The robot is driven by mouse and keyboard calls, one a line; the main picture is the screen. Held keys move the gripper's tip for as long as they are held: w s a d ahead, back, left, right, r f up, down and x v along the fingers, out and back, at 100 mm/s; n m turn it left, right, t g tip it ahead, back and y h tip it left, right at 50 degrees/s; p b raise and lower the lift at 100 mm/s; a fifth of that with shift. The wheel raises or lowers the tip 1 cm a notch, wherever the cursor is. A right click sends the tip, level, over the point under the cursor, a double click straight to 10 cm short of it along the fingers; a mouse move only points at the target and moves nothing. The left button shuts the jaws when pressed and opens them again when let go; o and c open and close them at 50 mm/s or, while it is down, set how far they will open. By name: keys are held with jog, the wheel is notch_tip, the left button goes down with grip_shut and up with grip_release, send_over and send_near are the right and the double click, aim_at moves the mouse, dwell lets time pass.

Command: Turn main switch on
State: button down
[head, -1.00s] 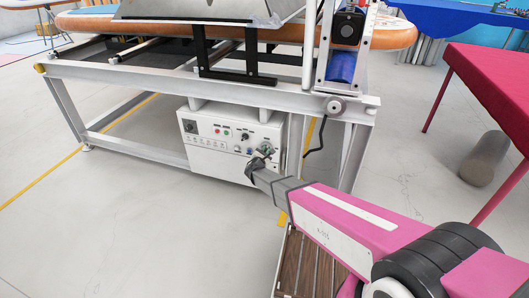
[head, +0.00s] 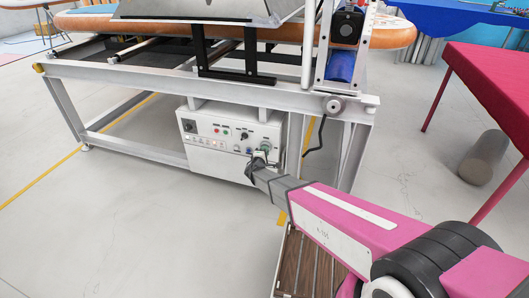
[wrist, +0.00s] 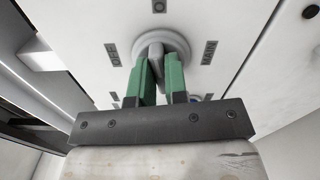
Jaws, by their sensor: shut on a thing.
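The main switch is a grey rotary knob on a round base (wrist: 176,44), set in a white panel and marked MAIN beside it in the wrist view. Its grip bar points nearly up and down in that view, leaning slightly. My gripper (wrist: 160,75) has its two green fingers closed on either side of the bar. In the head view my gripper (head: 262,154) reaches the right part of the white control box (head: 212,158), and its fingers hide most of the switch.
The box hangs under a grey metal frame (head: 220,92) bearing an orange-edged board (head: 395,37). Frame legs stand close to the right of the box. A red-covered table (head: 490,85) and a grey cylinder (head: 484,158) are at right. Floor at left is clear.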

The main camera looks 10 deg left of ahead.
jog(key=shift+f+m, duration=0.1)
jog(key=shift+m, duration=0.7)
jog(key=c, duration=1.1)
grip_release()
jog(key=shift+c, duration=0.2)
jog(key=s, duration=1)
jog(key=shift+s+a, duration=0.35)
jog(key=shift+a, duration=0.05)
